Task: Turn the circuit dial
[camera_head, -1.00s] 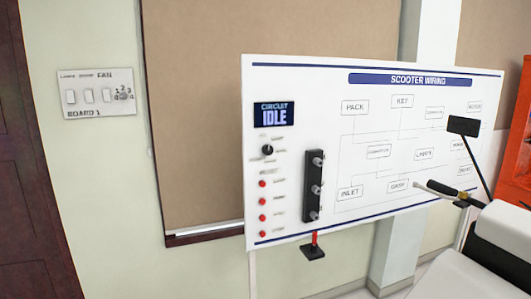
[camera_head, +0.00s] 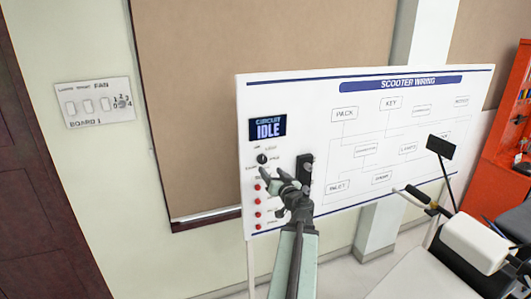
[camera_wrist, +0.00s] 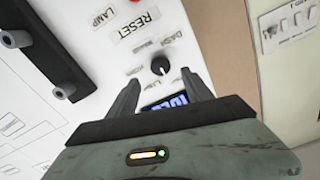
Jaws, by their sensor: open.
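The circuit dial (camera_head: 262,159) is a small round black knob on the white scooter wiring board (camera_head: 420,100), below a dark display (camera_head: 268,128) that reads "CIRCUIT IDLE". In the wrist view the dial (camera_wrist: 160,67) shows beyond the fingertips, roughly midway between them, with small labels around it. My gripper (camera_head: 275,174) is open and empty, in front of the board just below the dial in the head view. In the wrist view my gripper (camera_wrist: 162,82) has its two dark fingers spread. Contact with the dial is not visible.
A black socket strip (camera_head: 305,168) is beside my gripper, partly hidden by it. Red buttons (camera_head: 257,200) run down the board's left side. A wall switch board (camera_head: 93,102) hangs at left. A scooter handlebar (camera_head: 420,200) and white seat stand at right.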

